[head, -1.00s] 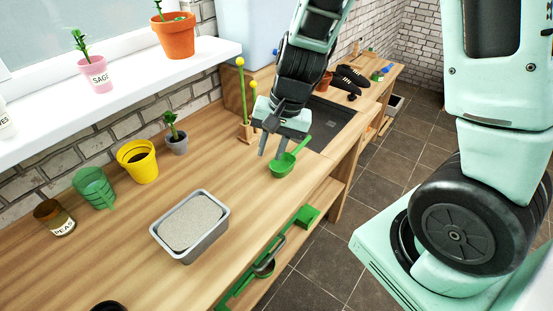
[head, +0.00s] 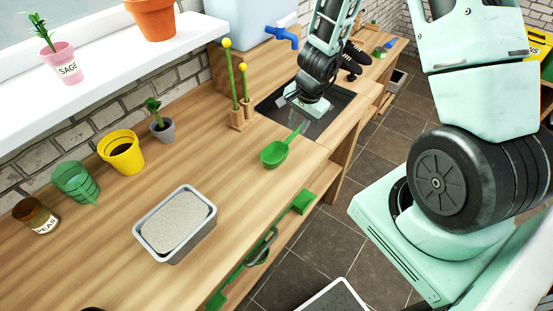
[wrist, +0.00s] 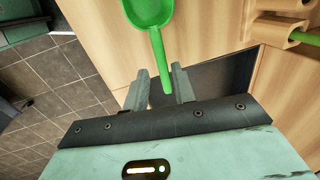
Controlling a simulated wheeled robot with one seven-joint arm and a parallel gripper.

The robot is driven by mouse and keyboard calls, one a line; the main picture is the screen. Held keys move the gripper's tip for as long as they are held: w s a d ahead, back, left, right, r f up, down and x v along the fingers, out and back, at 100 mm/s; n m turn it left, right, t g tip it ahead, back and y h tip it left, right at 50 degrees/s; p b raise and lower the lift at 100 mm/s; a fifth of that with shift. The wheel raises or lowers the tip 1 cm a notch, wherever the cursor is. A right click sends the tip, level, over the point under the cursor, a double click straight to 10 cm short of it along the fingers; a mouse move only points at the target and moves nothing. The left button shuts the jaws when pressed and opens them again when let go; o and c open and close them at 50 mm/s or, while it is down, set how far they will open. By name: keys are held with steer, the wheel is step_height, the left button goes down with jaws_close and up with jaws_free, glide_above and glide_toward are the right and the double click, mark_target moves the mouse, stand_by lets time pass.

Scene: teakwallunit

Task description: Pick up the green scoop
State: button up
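The green scoop (head: 274,153) lies on the wooden worktop near its front edge, its handle pointing away toward the dark sink. My gripper (head: 303,110) is beyond the handle's end, over the near part of the sink. In the wrist view the scoop (wrist: 148,12) is at the top, with its handle running down toward my gripper (wrist: 161,78). The two fingers are apart, and the handle's end shows between them. I cannot tell whether the fingers are at the handle's height. No contact shows.
The dark sink (head: 336,122) is set into the worktop, with a blue tap (head: 284,36) behind it. Green stakes in a wooden holder (head: 237,119) stand left of my gripper. A grey tray of sand (head: 168,250) is nearer. Worktop around the scoop is clear.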

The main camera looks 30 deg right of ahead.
mark_target(294, 133)
steer(key=shift+w+a+f+b, duration=0.1)
steer(key=shift+w+f+b, duration=0.15)
steer(key=shift+f, duration=0.7)
steer(key=shift+w+a+f+b, duration=0.1)
steer(key=shift+w+f+b, duration=0.1)
steer(key=shift+f, duration=0.8)
steer(key=shift+w+a+f+b, duration=0.15)
steer(key=shift+f+b, duration=0.1)
steer(key=shift+f, duration=0.7)
steer(key=shift+d, duration=0.1)
jaws_close()
